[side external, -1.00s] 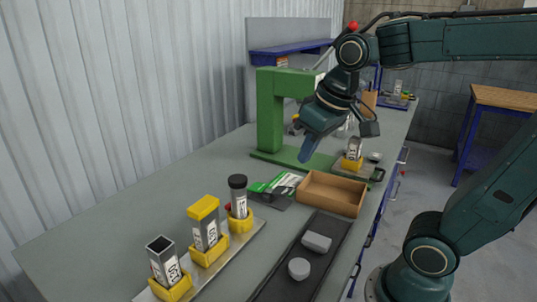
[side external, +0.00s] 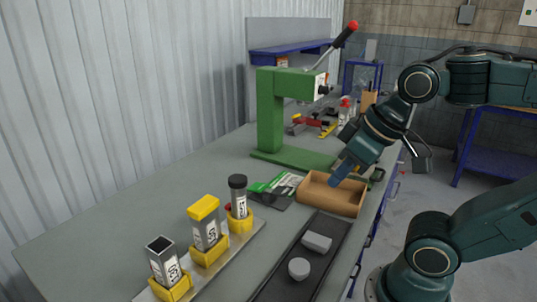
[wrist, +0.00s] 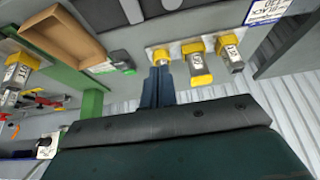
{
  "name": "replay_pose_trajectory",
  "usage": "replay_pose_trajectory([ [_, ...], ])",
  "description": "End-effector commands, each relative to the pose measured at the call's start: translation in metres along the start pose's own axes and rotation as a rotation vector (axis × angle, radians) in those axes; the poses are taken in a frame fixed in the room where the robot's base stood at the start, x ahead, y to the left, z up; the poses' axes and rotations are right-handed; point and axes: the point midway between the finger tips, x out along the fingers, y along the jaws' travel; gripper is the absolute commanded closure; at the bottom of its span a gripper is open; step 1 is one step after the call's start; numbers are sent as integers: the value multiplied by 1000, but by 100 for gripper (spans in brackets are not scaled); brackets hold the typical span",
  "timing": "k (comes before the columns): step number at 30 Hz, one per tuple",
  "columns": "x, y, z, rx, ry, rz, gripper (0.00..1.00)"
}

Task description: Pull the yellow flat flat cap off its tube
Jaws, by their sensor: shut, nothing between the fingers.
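The yellow flat cap (side external: 203,207) sits on the middle tube (side external: 206,233), a square grey tube with a label, upright in a yellow holder on the front strip. In the wrist view the capped tube (wrist: 197,64) is just right of my fingers, its cap (wrist: 201,79) at the lower end. My gripper (side external: 338,178) is shut and empty. In the side view it points down in front of the wooden tray's back edge, well right of and behind the capped tube. Its height above the tray is unclear. The blue fingers (wrist: 158,86) partly cover the neighbouring tube in the wrist view.
An open square tube (side external: 165,262) and a black-capped tube (side external: 238,195) flank the capped one. A wooden tray (side external: 333,202), a dark mat (side external: 275,287) with two grey pieces, green-white packets (side external: 275,186) and a green press (side external: 270,120) stand nearby. The table's left side is clear.

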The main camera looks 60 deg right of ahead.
Motion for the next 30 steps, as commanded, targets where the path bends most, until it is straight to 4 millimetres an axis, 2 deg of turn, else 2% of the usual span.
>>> replay_pose_trajectory([
  [5, 0, 0, 0, 0, 0, 0, 100],
  [8, 0, 0, -1, 2, 0, 0, 84],
  [14, -2, -4, -9, 41, -8, -15, 45],
  [15, -2, -6, -12, 59, -12, -22, 42],
  [20, -4, -17, -33, 165, -38, -60, 42],
  [30, -6, -45, -92, 483, -144, -147, 42],
])
